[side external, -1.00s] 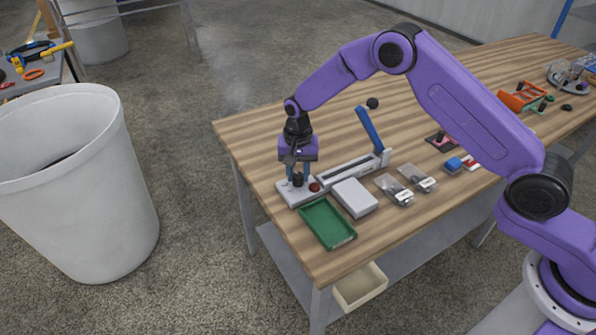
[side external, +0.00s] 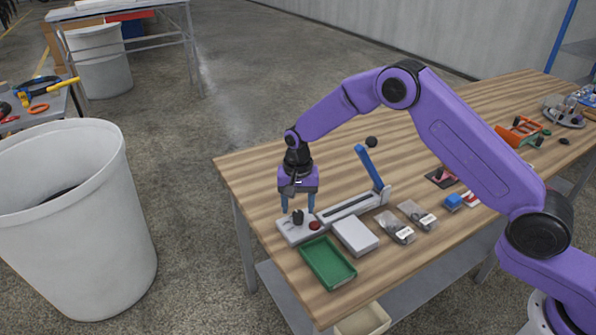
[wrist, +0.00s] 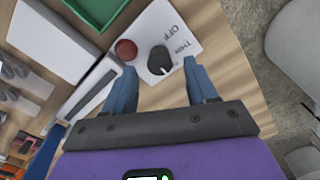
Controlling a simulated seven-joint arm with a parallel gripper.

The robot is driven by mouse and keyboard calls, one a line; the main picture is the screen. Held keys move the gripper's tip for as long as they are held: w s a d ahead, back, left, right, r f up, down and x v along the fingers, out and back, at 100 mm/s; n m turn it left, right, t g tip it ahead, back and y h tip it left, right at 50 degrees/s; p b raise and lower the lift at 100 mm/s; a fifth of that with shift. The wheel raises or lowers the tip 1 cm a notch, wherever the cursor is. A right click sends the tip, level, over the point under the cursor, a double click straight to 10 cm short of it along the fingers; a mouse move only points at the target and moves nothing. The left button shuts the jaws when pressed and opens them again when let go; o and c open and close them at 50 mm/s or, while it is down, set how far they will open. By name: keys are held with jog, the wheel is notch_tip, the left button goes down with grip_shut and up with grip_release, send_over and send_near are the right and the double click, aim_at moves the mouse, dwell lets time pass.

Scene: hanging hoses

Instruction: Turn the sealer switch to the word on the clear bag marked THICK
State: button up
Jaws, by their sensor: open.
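The sealer (side external: 347,207) lies on the bench with its blue lever arm (side external: 369,167) raised. Its black switch knob (side external: 298,217) sits on the pale control panel, beside a red button (side external: 315,225). In the wrist view, the words OFF and THIN show by the knob (wrist: 160,61); a white pointer mark on it faces away from OFF, and any word there cannot be read. My gripper (side external: 298,209) is open and empty just above the knob, a finger to each side. Two clear bags (side external: 391,224) (side external: 412,211) with dark contents lie right of the sealer; their labels are too small to read.
A green tray (side external: 328,263) and a grey box (side external: 355,236) lie in front of the sealer. A blue item (side external: 453,202) and an orange tool (side external: 520,131) are farther right. A big white bin (side external: 75,215) stands left of the bench.

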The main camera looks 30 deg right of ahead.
aim_at(299, 214)
notch_tip(299, 214, up, 15)
jog(key=shift+r, duration=0.2)
dwell(0.6)
jog(key=s+d+r+n, duration=0.1)
jog(key=s+r+n, duration=0.1)
jog(key=s+n, duration=0.5)
jog(key=s+d+r+n, duration=0.1)
jog(key=s+r+n, duration=0.15)
jog(key=s, duration=0.95)
jog(key=s+d+f+n, duration=0.1)
jog(key=s+d+n, duration=0.3)
jog(key=s, duration=0.6)
jog(key=s+d+n, duration=0.5)
jog(key=s+d, duration=0.3)
jog(key=s, duration=0.3)
jog(key=shift+d+f, duration=0.35)
jog(key=shift+f, duration=0.05)
